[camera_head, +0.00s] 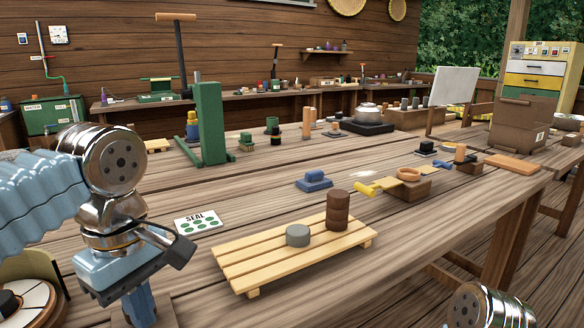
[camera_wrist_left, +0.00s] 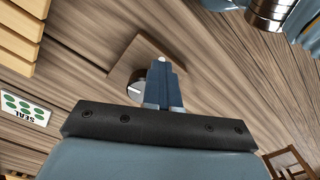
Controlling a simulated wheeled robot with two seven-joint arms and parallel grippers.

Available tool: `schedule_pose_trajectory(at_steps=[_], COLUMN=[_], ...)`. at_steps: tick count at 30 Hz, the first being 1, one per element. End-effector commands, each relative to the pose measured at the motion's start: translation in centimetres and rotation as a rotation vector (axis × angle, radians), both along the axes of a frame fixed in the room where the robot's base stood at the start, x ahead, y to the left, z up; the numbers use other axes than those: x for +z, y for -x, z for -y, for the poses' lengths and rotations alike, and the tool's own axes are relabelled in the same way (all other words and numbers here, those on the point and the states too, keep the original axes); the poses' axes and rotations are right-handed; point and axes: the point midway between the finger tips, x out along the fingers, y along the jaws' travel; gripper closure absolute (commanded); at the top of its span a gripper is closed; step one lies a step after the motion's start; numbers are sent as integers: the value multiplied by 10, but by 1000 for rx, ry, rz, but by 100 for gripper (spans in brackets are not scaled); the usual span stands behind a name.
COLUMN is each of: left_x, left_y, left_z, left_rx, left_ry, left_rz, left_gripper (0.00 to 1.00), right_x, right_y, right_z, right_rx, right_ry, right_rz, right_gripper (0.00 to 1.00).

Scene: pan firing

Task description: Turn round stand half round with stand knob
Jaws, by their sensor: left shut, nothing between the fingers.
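A pale round stand (camera_head: 38,302) with dark dividing lines shows at the lower left of the head view, cut off by the frame. A black knob-like part (camera_head: 8,303) sits on it at the frame edge. My left gripper (camera_head: 142,312) points down to the right of the stand, clear of it in the picture; its tips are cut off. In the left wrist view the gripper (camera_wrist_left: 162,65) is shut and empty, over a small dark and white round part (camera_wrist_left: 135,84), which it partly hides. I cannot tell whether they touch or whether this is the stand knob.
A brown square board (camera_wrist_left: 148,48) lies beneath the fingers. A SEAL card (camera_head: 198,221) and a slatted wooden rack (camera_head: 262,262) with grey and brown cylinders stand to the right. A tall green post stand (camera_head: 208,125) is behind. Bare table lies between the card and the rack.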

Motion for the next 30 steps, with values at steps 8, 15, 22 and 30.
schedule_pose_trajectory(at_steps=[8, 15, 22, 30], left_x=[10, 40, 60, 61], left_y=[4, 4, 5, 5], left_z=[3, 4, 4, 4], left_rx=[3, 0, -1, -2], left_ry=[-1, 1, 0, 0], left_rz=[5, 4, 1, 1], left_gripper=[100, 100, 100, 100], right_x=[7, 11, 11, 11], right_y=[0, 0, 0, 0], right_z=[0, 0, 0, 0], right_rx=[0, 0, 0, 0], right_ry=[0, 0, 0, 0], right_rz=[0, 0, 0, 0], right_gripper=[34, 34, 34, 34])
